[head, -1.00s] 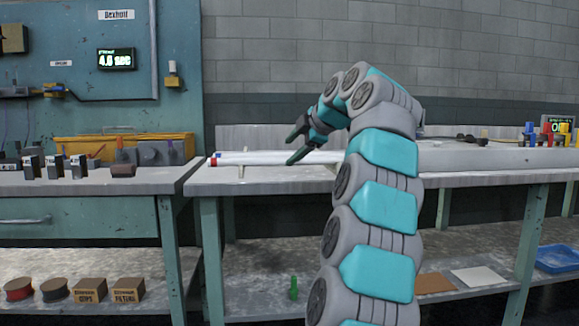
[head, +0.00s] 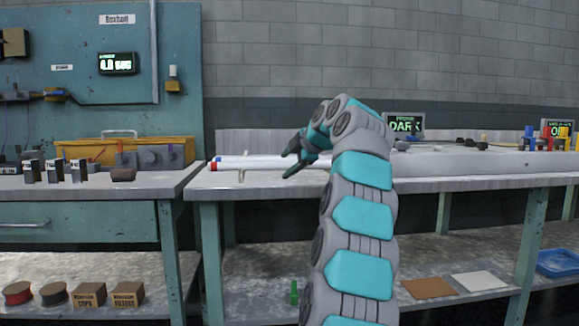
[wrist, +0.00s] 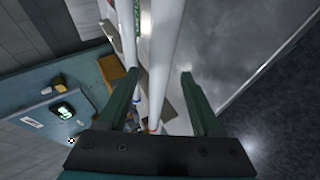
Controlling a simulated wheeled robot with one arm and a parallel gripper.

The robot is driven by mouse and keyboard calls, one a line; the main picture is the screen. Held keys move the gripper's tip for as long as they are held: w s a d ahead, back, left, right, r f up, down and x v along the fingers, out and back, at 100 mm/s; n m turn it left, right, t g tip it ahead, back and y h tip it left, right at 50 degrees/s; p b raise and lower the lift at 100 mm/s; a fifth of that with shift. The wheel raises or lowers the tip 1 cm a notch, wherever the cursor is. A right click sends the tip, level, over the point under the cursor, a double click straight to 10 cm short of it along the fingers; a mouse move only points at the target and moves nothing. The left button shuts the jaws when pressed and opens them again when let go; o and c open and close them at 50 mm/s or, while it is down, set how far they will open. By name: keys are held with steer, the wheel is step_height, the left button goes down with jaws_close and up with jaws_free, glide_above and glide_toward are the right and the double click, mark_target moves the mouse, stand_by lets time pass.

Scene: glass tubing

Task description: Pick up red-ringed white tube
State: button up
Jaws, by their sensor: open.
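The red-ringed white tube (head: 262,166) lies lengthwise on the workbench, its red end at the left. A second white tube with a blue end (head: 250,158) lies parallel just behind it. My gripper (head: 288,163) is open at the tubes, right of their ringed ends. In the wrist view, my gripper (wrist: 160,74) has its fingers spread. The red-ringed tube (wrist: 164,50) runs between them, its reddish end low in the picture. The blue-ended tube (wrist: 130,25) runs by the left fingertip. I cannot tell whether the fingers touch either tube. My arm hides the tubes' right part.
A small support (head: 242,174) stands under the tubes. A yellow case (head: 125,147) and dark blocks are on the left bench. A dark-labelled screen (head: 404,125) and coloured pieces (head: 545,138) stand to the right. The bench front (head: 250,186) is clear.

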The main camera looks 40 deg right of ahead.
jaws_close()
stand_by(0.5)
